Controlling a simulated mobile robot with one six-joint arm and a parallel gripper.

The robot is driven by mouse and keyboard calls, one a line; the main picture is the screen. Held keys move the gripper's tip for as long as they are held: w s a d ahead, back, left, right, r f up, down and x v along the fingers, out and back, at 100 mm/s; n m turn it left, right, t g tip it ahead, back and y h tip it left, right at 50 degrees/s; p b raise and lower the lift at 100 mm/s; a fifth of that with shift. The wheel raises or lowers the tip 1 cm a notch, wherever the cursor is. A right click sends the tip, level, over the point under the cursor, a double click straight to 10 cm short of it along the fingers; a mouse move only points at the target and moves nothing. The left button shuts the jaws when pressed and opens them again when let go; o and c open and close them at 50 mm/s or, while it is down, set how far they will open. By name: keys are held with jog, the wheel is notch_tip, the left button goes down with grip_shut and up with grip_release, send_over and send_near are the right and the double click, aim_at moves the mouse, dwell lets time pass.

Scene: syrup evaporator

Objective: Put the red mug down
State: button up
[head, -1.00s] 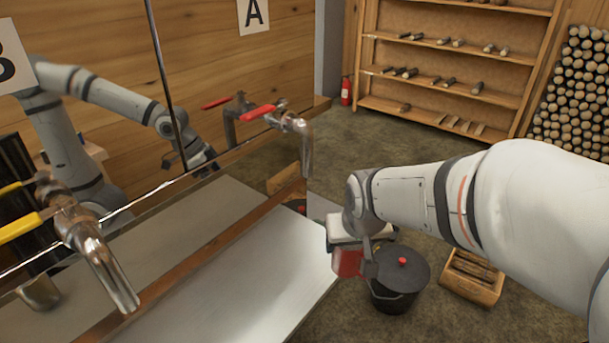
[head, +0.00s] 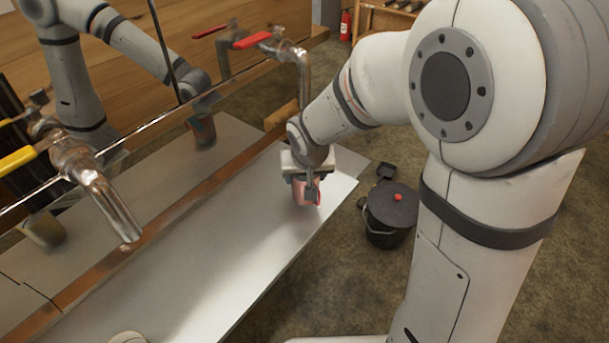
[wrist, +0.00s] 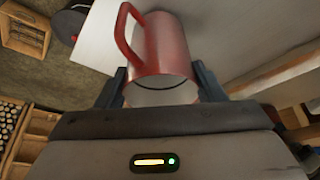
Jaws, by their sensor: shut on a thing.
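The red mug (head: 299,191) is held in my gripper (head: 306,193) over the far end of the metal shelf (head: 215,235). I cannot tell whether the mug's base touches the shelf. In the wrist view the mug (wrist: 165,50) sits between the two dark fingers of my gripper (wrist: 165,88), with its handle to the left. The pale shelf (wrist: 225,25) shows behind it there.
A tap with a red lever (head: 255,41) stands left of my gripper, and a tap with a yellow lever (head: 75,158) is nearer. A black lidded bucket (head: 390,215) stands on the floor to the right. The shelf's middle is clear. A pale round thing (head: 128,338) shows at its near end.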

jog(key=shift+w+a+f, duration=0.1)
jog(key=shift+f, duration=0.1)
jog(key=shift+f, duration=0.15)
jog(key=o, duration=1)
